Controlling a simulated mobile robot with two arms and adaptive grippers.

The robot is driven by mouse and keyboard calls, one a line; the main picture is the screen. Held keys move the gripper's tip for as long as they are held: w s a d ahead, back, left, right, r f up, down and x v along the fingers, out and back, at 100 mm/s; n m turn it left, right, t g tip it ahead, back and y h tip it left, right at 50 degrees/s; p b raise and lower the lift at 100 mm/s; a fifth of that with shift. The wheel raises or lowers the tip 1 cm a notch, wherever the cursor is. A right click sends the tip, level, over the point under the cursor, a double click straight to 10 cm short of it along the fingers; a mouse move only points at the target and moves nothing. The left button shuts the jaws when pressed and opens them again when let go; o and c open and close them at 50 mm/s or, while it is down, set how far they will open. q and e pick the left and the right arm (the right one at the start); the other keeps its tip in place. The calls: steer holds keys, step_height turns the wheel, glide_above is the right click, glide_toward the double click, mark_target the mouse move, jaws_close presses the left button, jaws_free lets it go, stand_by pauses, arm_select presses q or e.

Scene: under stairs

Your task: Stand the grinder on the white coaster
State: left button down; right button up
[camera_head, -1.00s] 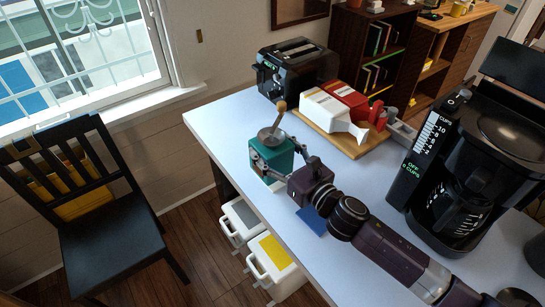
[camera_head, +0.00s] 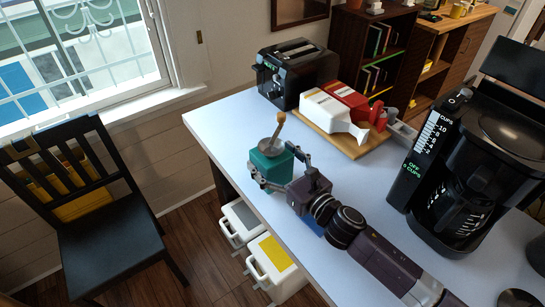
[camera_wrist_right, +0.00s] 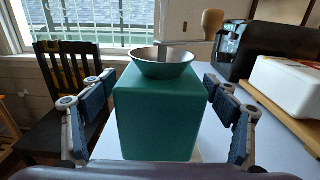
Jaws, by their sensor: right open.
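The grinder is a green box (camera_head: 270,166) with a metal bowl and a crank with a wooden knob. It stands upright near the table's left edge. It also shows large in the right wrist view (camera_wrist_right: 157,115). A pale strip, seemingly the white coaster (camera_wrist_right: 197,156), shows at its base at right in that view; the rest is hidden under the grinder. My right gripper (camera_head: 277,166) is open, with one finger on each side of the grinder. In the wrist view, gaps show between both fingers and the box. My left gripper is not in view.
A blue square (camera_head: 310,223) lies partly hidden under my right wrist. A wooden board (camera_head: 352,147) with a white bottle and a red item lies behind. A black toaster (camera_head: 298,75) and a coffee maker (camera_head: 470,160) also stand on the table. The middle is clear.

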steer(key=shift+r, duration=0.1)
steer(key=b+v, duration=0.2)
steer(key=v, duration=0.9)
steer(key=shift+s+d+b, duration=0.3)
steer(key=shift+s+b, duration=0.05)
steer(key=shift+s, duration=0.1)
